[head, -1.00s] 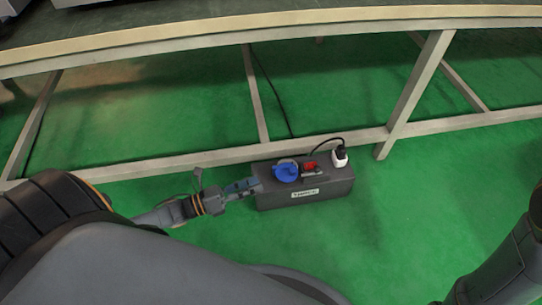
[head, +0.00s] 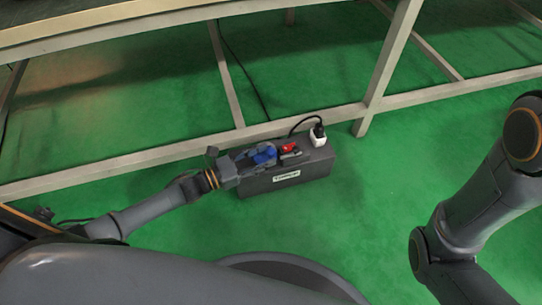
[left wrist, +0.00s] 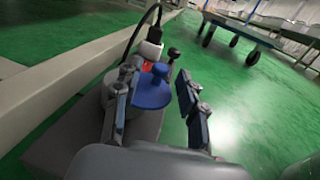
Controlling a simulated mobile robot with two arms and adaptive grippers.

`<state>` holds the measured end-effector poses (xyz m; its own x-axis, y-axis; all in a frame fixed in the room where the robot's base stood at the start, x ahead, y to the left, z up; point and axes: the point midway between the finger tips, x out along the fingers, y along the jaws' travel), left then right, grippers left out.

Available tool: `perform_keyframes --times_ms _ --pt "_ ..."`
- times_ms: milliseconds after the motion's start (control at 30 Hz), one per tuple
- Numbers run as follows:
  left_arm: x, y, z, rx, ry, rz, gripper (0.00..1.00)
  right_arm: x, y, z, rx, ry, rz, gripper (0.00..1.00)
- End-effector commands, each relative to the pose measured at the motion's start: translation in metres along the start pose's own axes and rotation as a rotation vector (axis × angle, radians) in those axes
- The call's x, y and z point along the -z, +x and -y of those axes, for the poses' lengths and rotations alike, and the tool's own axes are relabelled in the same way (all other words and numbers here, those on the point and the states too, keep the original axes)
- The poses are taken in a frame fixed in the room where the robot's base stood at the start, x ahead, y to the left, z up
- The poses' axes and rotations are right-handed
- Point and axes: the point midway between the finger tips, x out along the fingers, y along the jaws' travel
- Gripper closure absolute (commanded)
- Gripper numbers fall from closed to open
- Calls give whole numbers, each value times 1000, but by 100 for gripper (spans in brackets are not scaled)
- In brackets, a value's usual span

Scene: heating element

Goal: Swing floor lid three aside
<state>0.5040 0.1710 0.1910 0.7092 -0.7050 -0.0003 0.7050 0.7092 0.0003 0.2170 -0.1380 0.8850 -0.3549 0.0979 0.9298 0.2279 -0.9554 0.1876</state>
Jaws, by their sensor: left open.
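A dark grey box (head: 304,171) with a pale label stands on the green floor in the head view. The blue round lid (head: 264,153) is on its top, towards the left end, partly hidden by my left gripper (head: 257,157). In the left wrist view the blue lid (left wrist: 151,92) lies between the two fingers of my open left gripper (left wrist: 158,100). The fingers stand apart on either side of it; I cannot tell whether either touches it. A red lid (head: 289,147) sits to the right of the blue one. My right gripper is out of view.
A white plug (head: 318,137) with a black cable stands at the box's right end. A bench frame's pale low rail (head: 180,152) and leg (head: 387,75) run close behind the box. Green floor is clear to the box's right.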

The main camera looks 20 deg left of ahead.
Motion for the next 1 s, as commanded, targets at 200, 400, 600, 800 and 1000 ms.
perform_keyframes --times_ms 200,400,600,800,1000 --pt "1 26 0 1 0 2 59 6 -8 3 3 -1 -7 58" --pt "0 30 0 0 -1 1 59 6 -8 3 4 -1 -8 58" --pt "0 30 0 0 -1 1 65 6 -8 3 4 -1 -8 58" --pt "0 30 0 0 -1 0 100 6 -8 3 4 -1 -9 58" --pt "0 30 0 0 -1 0 100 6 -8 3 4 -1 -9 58"
